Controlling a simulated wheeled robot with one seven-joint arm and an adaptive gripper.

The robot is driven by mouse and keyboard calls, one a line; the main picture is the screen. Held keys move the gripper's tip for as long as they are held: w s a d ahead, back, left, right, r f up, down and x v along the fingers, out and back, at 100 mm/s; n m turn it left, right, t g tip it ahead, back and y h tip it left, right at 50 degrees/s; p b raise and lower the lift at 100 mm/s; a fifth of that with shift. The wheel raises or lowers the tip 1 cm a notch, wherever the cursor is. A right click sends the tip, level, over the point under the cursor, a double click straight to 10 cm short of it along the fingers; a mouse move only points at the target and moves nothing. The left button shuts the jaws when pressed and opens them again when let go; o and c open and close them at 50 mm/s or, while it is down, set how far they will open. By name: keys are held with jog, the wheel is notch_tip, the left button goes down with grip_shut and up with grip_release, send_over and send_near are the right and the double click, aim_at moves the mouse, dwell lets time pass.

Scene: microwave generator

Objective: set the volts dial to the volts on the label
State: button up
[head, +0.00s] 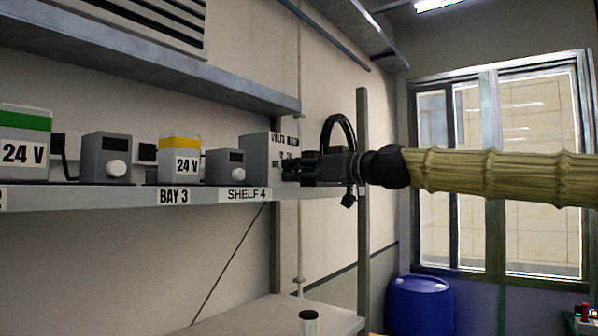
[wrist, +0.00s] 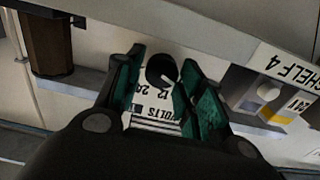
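A grey volts box (head: 256,146) stands on the shelf at the right, with printed lettering on its face. In the head view my gripper (head: 290,168) is at the box's face and hides the dial. The dial's pointer is not clear. A yellow-banded label block (head: 180,159) reads 24 V.
A green-topped block (head: 25,143) also reads 24 V. Two grey boxes with white knobs (head: 106,158) (head: 225,167) stand along the shelf (head: 100,198), marked BAY 3 and SHELF 4. A post (head: 362,200) is right of the box. A blue drum (head: 420,305) stands below.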

jog(key=c, duration=0.5)
jog(key=shift+o, duration=0.2)
jog(key=shift+m+b, duration=1.25)
jog(key=shift+m, duration=0.25)
jog(key=o, duration=1)
jog(key=shift+d, duration=0.1)
jog(key=v, duration=1.2)
